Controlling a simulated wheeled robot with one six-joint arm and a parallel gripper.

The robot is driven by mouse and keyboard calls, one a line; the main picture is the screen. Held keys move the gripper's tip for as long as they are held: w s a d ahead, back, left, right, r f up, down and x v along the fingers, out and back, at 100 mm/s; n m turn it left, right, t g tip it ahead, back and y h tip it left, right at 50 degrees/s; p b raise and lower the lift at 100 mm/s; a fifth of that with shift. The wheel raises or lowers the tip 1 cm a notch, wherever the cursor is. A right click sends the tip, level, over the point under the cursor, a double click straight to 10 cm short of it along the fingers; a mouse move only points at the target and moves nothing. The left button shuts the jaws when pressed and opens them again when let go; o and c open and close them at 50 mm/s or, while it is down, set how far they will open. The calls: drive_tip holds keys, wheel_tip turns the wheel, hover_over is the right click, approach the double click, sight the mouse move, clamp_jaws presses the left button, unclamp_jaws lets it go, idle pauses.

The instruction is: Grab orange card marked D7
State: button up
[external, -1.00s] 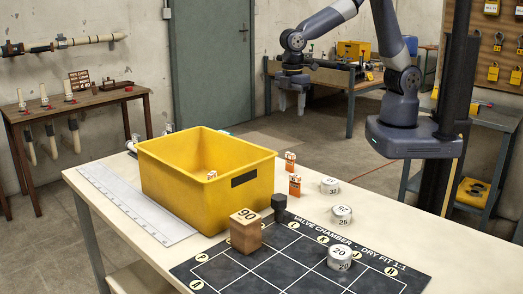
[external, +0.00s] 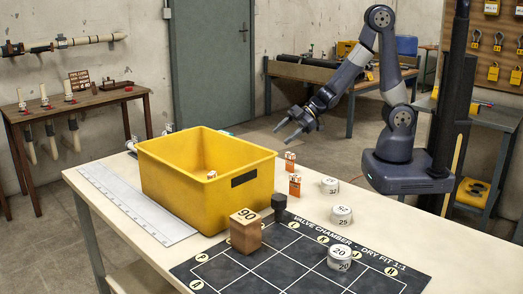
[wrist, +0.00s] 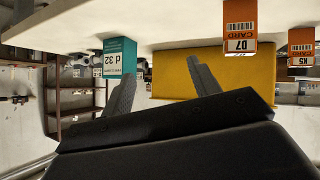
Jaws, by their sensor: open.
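The orange card marked D7 (wrist: 240,28) stands on the table and shows upside down at the top of the inverted wrist view, with a white barcode label. In the external view it appears to be the rear one of two small orange cards (external: 290,161), right of the yellow bin. My gripper (external: 281,134) is open and empty, above and behind the card at the table's far side, pointing left and down. In the wrist view its two fingers (wrist: 162,82) are spread apart. The card is outside them, not touched.
A second orange card (wrist: 301,45) stands near D7. A yellow bin (external: 205,200) is to the left, with a small orange and white item inside. A teal box marked d 32 (wrist: 120,57) stands beyond. Round white weights (external: 329,185) and a wooden block (external: 246,235) are nearby.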

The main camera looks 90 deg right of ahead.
sight(292, 154)
drive_tip(key=s+a+f+y+b, duration=0.25)
drive_tip(key=s+a+y, duration=0.25)
drive_tip(key=s, duration=0.3)
drive_tip(key=x, duration=0.2)
drive_tip(key=b+x, duration=0.1)
drive_tip(key=x, duration=0.2)
drive_tip(key=shift+w+r+b, duration=0.1)
drive_tip(key=shift+r+b, duration=0.15)
drive_tip(key=shift+b, duration=0.05)
drive_tip(key=shift+w+r+x, duration=0.1)
drive_tip(key=shift+r+x, duration=0.05)
drive_tip(key=shift+x, duration=1.25)
drive_tip(key=shift+w+r+x, duration=0.15)
drive_tip(key=shift+x, duration=1.3)
drive_tip(key=shift+d, duration=0.1)
drive_tip(key=shift+c, duration=0.4)
drive_tip(key=c, duration=0.9)
